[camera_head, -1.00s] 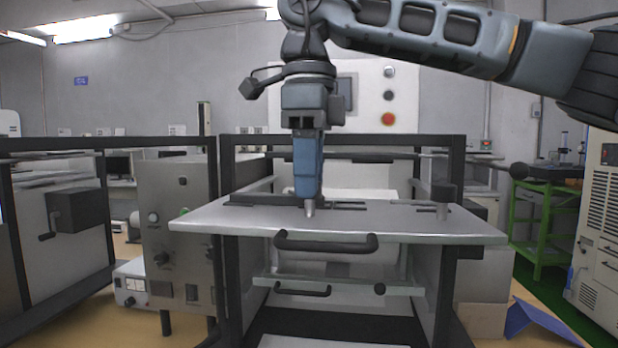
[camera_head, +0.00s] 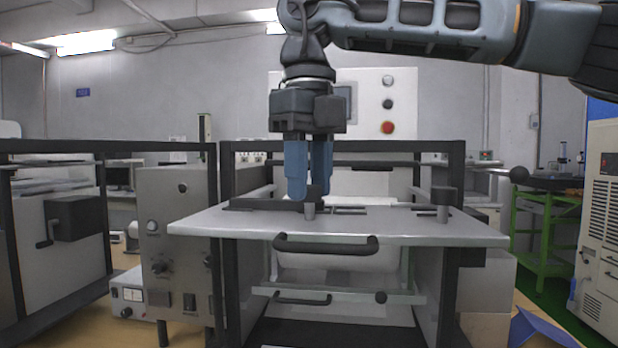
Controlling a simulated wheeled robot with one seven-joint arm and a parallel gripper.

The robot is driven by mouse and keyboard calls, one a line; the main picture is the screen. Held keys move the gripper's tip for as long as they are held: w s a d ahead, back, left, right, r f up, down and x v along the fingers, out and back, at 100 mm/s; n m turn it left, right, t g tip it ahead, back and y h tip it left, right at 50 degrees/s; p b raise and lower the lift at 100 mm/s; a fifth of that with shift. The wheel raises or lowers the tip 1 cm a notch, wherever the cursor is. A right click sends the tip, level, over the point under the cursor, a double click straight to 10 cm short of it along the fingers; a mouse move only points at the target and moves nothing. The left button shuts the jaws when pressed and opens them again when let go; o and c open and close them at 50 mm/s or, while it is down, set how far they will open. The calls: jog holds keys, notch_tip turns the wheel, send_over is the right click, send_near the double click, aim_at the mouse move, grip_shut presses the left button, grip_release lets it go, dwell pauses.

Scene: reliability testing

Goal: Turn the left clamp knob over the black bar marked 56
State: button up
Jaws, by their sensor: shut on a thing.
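My gripper (camera_head: 311,189) points straight down with its two blue fingers shut on the left clamp knob (camera_head: 312,193). The knob is dark, and the fingers partly hide it. Its grey metal post (camera_head: 309,212) shows below it, standing on the table plate. The black bar (camera_head: 262,204) lies flat on the plate behind and left of the post. No mark of 56 can be read on it.
The grey table plate (camera_head: 400,226) has a black front handle (camera_head: 325,244). A dark frame (camera_head: 455,165) stands behind it, with a panel carrying a red button (camera_head: 387,127). A grey control box (camera_head: 178,235) stands at the left. The plate's front is clear.

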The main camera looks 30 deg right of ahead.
aim_at(309, 185)
dwell(0.4)
jog(key=o, duration=1)
jog(key=shift+o, duration=0.2)
notch_tip(309, 185, up, 8)
jog(key=p, duration=0.6)
jog(key=shift+f, duration=0.1)
